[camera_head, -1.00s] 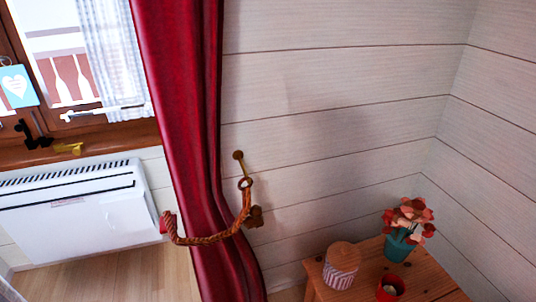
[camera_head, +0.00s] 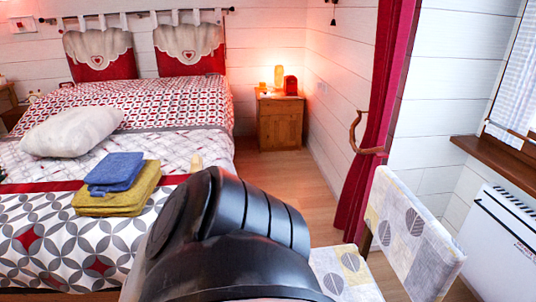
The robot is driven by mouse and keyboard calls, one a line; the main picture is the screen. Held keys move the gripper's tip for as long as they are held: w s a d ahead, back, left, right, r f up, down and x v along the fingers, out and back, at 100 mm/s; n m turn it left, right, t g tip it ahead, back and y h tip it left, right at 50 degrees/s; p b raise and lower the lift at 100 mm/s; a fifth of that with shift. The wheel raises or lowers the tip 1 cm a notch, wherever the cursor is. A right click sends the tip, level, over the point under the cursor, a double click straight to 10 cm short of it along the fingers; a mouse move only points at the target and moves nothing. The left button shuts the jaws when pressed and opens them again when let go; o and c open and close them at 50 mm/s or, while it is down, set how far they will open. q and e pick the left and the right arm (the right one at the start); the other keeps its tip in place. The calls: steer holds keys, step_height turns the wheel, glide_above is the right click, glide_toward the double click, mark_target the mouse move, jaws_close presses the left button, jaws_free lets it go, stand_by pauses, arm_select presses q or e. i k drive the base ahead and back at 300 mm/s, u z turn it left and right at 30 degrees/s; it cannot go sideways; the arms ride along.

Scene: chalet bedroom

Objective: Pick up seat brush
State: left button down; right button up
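I cannot make out a seat brush in this view. A chair with a leaf-patterned cover stands at the lower right; its backrest (camera_head: 415,235) and part of its seat (camera_head: 345,272) show. A large black part of my own arm fills the lower middle and hides part of the seat and floor. A small pale wooden-looking piece (camera_head: 195,162) shows just above it by the bed; I cannot tell what it is. Neither gripper's fingers show.
A bed (camera_head: 45,235) with a pillow (camera_head: 72,131) and folded blue (camera_head: 115,170) and mustard (camera_head: 120,198) towels is at left. A nightstand (camera_head: 281,125) with a lit lamp (camera_head: 279,76) stands behind. A red curtain (camera_head: 380,110) and a white heater (camera_head: 500,240) are right. Floor (camera_head: 300,175) is clear between bed and curtain.

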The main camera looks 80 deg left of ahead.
mark_target(196, 165)
steer(key=u, duration=3.15)
